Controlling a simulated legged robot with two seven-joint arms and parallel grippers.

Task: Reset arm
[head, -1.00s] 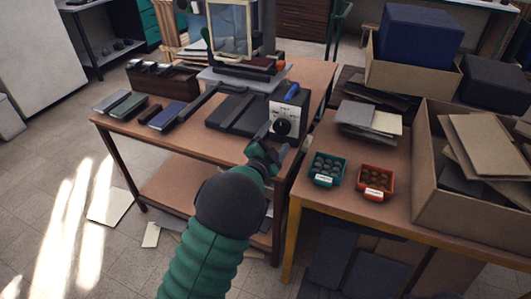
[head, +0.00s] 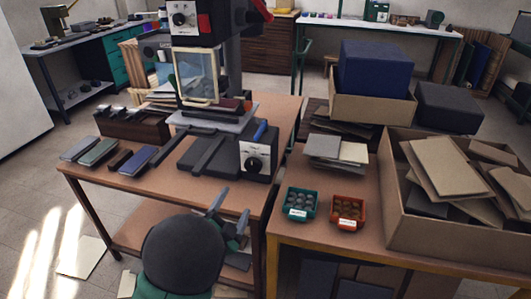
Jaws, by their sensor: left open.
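My left arm comes up from the bottom of the head view, with its dark round joint low in the picture. Its gripper (head: 231,207) is open, with the two fingers spread and nothing seen between them. In the picture it lies over the front edge of the left wooden table (head: 190,183), below the press with a white dial plate (head: 257,157). It looks apart from the press. My right gripper is not in view.
Small cover books (head: 98,152) lie on the table's left part. A green bin (head: 302,203) and an orange bin (head: 348,212) stand on the right table. An open cardboard box (head: 440,232) of boards stands at far right.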

